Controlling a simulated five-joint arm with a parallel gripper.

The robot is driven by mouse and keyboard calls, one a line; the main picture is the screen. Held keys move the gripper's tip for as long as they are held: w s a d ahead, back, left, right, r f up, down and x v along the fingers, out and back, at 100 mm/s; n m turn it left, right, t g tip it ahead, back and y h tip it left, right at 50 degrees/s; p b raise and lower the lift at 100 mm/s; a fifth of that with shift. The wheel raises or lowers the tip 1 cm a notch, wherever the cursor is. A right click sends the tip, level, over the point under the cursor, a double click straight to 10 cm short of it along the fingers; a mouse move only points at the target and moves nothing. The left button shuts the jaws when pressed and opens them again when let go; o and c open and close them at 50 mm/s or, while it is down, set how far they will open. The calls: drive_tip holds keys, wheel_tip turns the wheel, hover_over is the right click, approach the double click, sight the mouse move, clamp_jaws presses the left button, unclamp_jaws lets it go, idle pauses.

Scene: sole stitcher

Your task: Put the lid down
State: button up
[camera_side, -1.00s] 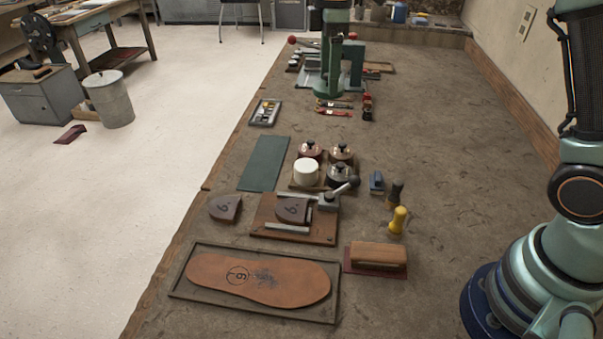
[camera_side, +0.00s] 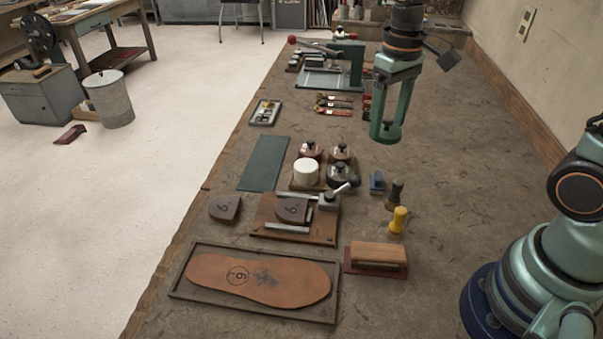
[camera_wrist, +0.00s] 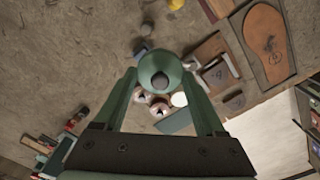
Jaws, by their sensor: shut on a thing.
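My gripper (camera_side: 386,122) hangs in the air above the right half of the bench, behind the pots. It is shut on a round green lid (camera_side: 386,137), which covers its fingertips' underside. In the wrist view the lid (camera_wrist: 146,68) sits between the fingers, with a dark knob in its middle. Below and to the left in the side view, a small tray holds pots. Two have reddish lids with black knobs (camera_side: 309,149), one has a dark lid (camera_side: 340,174), and a white one (camera_side: 306,172) shows no knob. The white pot also shows in the wrist view (camera_wrist: 179,100).
A green mat (camera_side: 263,164) lies left of the pots. A press (camera_side: 345,65) is at the back.

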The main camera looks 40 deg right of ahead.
drive_tip(key=shift+s+f, duration=0.35)
drive_tip(key=shift+f, duration=0.15)
drive_tip(key=w+a+r+n, duration=0.3)
drive_tip(key=w+r+n, duration=0.1)
drive_tip(key=w+n, duration=0.4)
wheel_tip(320, 180, up, 2)
drive_tip(key=n, duration=0.8)
hover_over(306, 165)
drive_tip(key=s, duration=0.1)
drive_tip(key=shift+d+r, duration=0.15)
drive_tip(key=shift+d, duration=0.25)
drive_tip(key=shift+w+a+r+n, duration=0.25)
drive_tip(key=shift+w+a+n, duration=0.25)
drive_tip(key=shift+n, duration=0.5)
drive_tip(key=shift+d, duration=0.15)
drive_tip(key=shift+f, duration=0.1)
wheel_tip(306, 165, down, 20)
drive_tip(key=shift+r, duration=0.25)
drive_tip(key=shift+f, duration=0.25)
